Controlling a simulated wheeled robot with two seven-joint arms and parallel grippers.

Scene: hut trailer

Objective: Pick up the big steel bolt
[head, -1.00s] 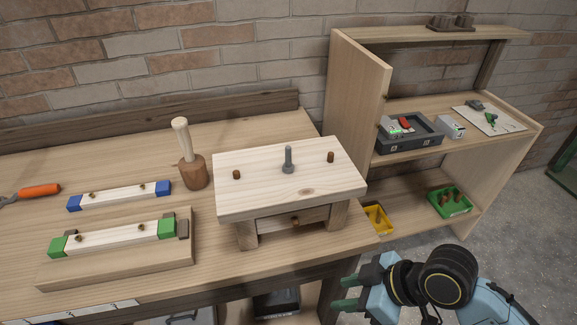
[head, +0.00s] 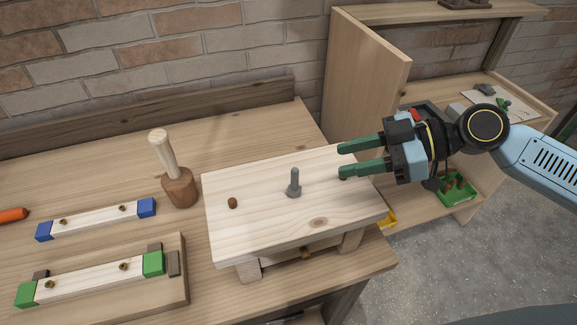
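The big steel bolt (head: 294,184) stands upright on the top of a small wooden stool-like stand (head: 262,212), with its head down and its shank up. My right gripper (head: 342,160) is open and empty, to the right of the bolt, with its green fingers pointing left toward it. A clear gap lies between the fingertips and the bolt. My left gripper is not in view.
A wooden mallet (head: 178,185) stands left of the stand. Wooden bars with blue (head: 95,220) and green (head: 90,279) ends lie further left. A shelf (head: 365,75) stands behind my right arm.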

